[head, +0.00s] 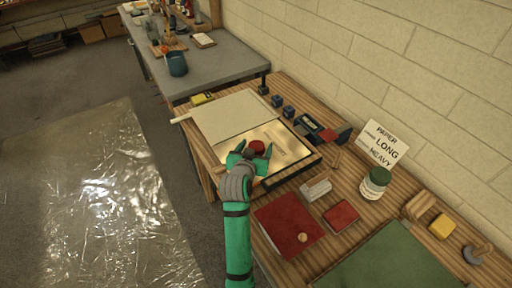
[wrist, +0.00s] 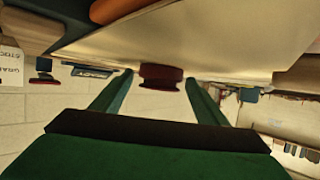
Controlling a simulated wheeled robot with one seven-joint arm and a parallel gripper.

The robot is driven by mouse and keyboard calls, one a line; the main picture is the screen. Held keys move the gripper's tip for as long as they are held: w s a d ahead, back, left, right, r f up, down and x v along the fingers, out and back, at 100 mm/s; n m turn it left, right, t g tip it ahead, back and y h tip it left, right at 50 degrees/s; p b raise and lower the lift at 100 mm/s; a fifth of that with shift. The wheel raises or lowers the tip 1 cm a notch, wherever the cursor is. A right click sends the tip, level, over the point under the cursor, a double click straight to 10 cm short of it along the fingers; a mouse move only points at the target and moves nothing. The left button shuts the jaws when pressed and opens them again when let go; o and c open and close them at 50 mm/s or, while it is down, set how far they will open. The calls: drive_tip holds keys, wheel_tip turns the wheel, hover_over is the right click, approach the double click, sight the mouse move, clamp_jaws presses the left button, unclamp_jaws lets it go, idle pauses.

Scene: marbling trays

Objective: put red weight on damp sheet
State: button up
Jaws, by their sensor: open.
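The red weight (head: 257,147) is a small dark red disc-like piece at the tray, between the fingers of my gripper (head: 250,153). In the wrist view the weight (wrist: 161,77) sits between the two green fingertips, with a gap on both sides. My gripper is open and around the weight without gripping it. A pale cream sheet (head: 237,118) lies flat at the far left part of the tray. The tray (head: 292,172) has a dark rim and a shiny golden surface. I cannot tell whether the weight rests on that surface or on a sheet there.
A red book (head: 288,226), a small red block (head: 341,215) and a white block (head: 316,189) lie in front of the tray. A green-lidded jar (head: 375,183) and a sign (head: 385,142) stand right. Small dark blocks (head: 288,112) line the back. A green mat (head: 392,262) lies front right.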

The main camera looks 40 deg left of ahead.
drive_tip(key=shift+r, duration=0.2)
drive_tip(key=v, duration=1.2)
drive_tip(key=shift+d, duration=0.1)
drive_tip(key=shift+w, duration=0.1)
